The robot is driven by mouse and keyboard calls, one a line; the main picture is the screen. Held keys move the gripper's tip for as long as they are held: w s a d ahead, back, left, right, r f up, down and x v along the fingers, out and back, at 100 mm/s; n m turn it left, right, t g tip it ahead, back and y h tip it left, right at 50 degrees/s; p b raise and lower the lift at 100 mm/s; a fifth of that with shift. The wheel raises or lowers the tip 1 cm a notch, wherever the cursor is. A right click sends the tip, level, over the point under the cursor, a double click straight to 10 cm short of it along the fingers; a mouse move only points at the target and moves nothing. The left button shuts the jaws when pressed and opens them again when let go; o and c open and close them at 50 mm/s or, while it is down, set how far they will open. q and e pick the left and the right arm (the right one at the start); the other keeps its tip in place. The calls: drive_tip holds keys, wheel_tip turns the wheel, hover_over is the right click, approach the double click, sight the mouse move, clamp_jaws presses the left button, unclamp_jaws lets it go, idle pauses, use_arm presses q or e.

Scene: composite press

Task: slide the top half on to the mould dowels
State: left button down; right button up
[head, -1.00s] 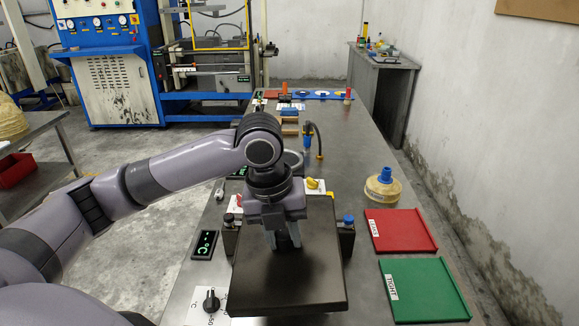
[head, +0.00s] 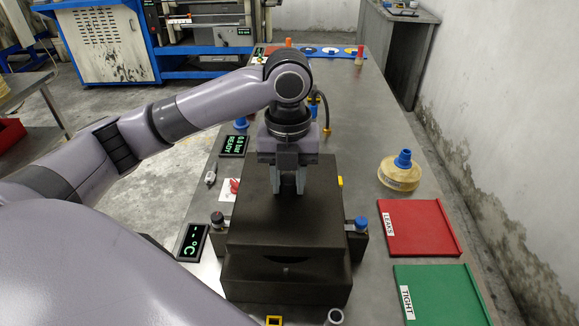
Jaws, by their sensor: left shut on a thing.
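The top half (head: 270,220) is a dark, flat square block in the middle of the head view. My left gripper (head: 288,188) points down and is shut on it near the middle of its upper face; the grip itself is partly hidden by the fingers. Below its front edge shows another dark block, the lower mould part (head: 287,286), with a shadowed dip between the two. I cannot tell whether the two touch. The dowels are hidden. My right gripper is not in view.
A blue knob (head: 361,223) and a black knob (head: 217,218) stand at the sides. Red (head: 418,226) and green (head: 440,294) trays lie to the right, with a tan pot (head: 398,173) behind. A temperature display (head: 192,241) and a READY display (head: 232,144) lie left.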

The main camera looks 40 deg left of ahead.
sight(289, 197)
use_arm(q)
drive_tip(key=shift+r, duration=0.15)
drive_tip(key=shift+f+b, duration=0.55)
drive_tip(key=shift+f, duration=1.8)
drive_tip(key=shift+f+b, duration=0.4)
drive_tip(key=shift+f, duration=0.9)
drive_tip(key=shift+f, duration=0.2)
drive_tip(key=c, duration=0.7)
unclamp_jaws()
drive_tip(key=shift+s, duration=0.1)
wheel_tip(289, 197, up, 7)
drive_tip(key=shift+r, duration=0.1)
drive_tip(key=shift+d, duration=0.1)
